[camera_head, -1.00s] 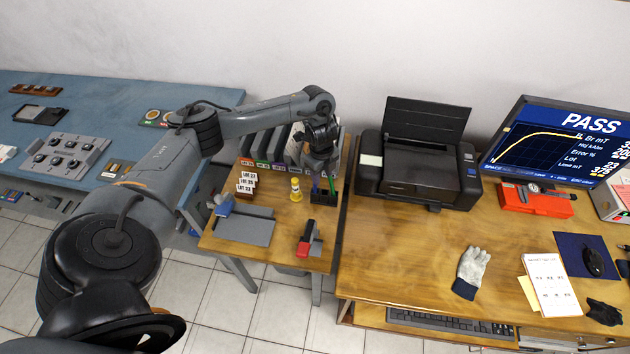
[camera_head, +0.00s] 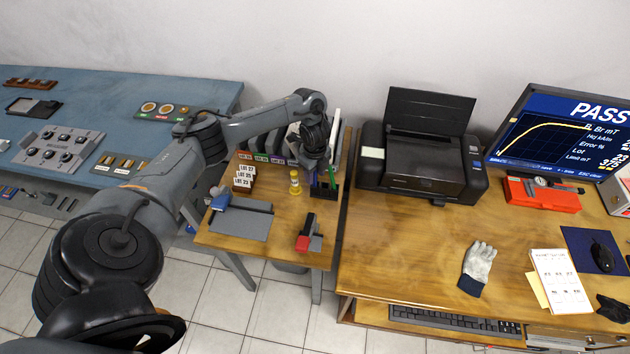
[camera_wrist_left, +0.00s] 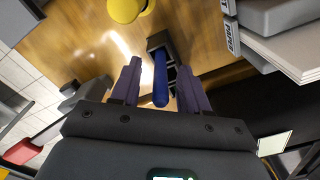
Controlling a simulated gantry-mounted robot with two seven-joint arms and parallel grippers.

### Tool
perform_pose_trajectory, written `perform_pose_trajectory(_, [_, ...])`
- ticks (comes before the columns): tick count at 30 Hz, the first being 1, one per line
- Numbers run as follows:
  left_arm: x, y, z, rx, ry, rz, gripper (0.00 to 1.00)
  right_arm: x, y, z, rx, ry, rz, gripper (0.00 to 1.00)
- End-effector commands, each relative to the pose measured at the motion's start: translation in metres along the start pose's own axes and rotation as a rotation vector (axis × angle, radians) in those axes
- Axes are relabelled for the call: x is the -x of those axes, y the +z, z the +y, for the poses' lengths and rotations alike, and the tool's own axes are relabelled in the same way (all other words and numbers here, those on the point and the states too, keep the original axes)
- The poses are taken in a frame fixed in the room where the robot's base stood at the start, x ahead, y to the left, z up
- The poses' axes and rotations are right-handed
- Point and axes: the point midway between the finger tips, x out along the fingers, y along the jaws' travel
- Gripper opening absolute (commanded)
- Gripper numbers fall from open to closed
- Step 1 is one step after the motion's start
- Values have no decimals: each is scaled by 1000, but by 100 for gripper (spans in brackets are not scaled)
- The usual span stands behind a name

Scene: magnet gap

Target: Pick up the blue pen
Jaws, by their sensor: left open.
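The blue pen (camera_wrist_left: 160,80) stands in a small black pen holder (camera_wrist_left: 158,42) on the small wooden table. In the left wrist view it lies between the two fingers of my left gripper (camera_wrist_left: 160,82), with space on both sides. The fingers are open and do not hold it. In the head view my left gripper (camera_head: 316,165) is over the pen holder (camera_head: 323,190), and the blue pen is mostly hidden under it. A green pen (camera_head: 332,176) stands in the same holder. My right gripper is not in view.
Binders (camera_head: 268,143) stand behind the holder, close to the gripper. A yellow bottle (camera_head: 295,183), lot cards (camera_head: 244,178) and a red-and-black stapler (camera_head: 308,235) are nearby on the table. A black printer (camera_head: 420,160) stands to the right.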

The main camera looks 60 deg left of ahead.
Motion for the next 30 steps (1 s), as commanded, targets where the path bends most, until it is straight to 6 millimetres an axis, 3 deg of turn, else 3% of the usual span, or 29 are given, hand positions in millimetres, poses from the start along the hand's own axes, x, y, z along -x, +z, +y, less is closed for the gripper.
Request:
perform_pose_trajectory(5, [-22, 0, 0, 1, 1, 0, 45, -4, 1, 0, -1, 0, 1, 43])
perform_pose_trajectory(13, [-24, 0, 0, 0, -1, -1, 45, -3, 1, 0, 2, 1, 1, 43])
perform_pose_trajectory(22, [-24, 0, 0, 0, -1, -1, 0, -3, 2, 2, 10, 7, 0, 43])
perform_pose_trajectory(30, [-24, 0, 0, 0, -2, -1, 0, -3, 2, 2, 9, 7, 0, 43])
